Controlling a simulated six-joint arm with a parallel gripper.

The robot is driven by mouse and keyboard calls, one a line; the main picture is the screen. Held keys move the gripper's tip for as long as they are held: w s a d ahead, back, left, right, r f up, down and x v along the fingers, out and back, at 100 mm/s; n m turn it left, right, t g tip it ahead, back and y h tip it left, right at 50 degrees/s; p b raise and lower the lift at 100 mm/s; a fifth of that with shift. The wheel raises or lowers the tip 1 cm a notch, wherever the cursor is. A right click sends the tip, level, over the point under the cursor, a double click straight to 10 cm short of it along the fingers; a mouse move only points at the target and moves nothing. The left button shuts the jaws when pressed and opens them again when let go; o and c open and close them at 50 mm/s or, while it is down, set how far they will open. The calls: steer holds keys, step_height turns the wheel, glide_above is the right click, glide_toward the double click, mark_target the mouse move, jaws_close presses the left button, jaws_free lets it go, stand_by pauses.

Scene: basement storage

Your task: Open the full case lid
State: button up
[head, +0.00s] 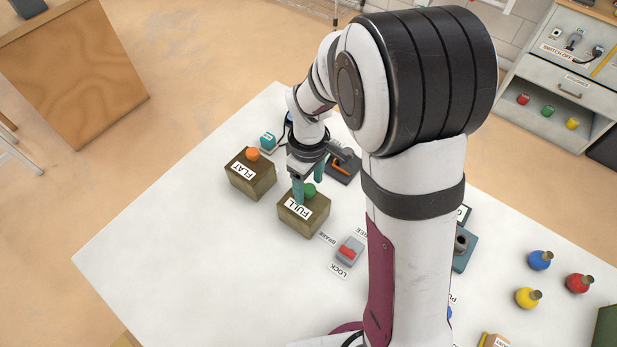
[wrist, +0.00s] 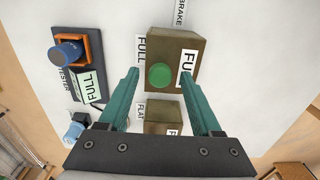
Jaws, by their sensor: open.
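The full case (head: 299,220) is a brown box with a white FULL label, standing on the white table. A green round knob (head: 309,190) sits on its lid; in the wrist view the knob (wrist: 160,76) shows between my fingers. My gripper (head: 308,185) is open and points down over this case, with its teal fingers on either side of the knob and apart from it in the wrist view. The lid looks shut. I cannot tell how high the fingertips are above the lid.
The flat case (head: 251,178) with an orange knob stands close on the left. A tester (wrist: 78,62) with a blue part and a FULL tag is nearby. A brake switch (head: 349,251) sits right of the full case. Several coloured flasks (head: 540,260) stand at right. The table's left front is clear.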

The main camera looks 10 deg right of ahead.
jaws_close()
stand_by(1.3)
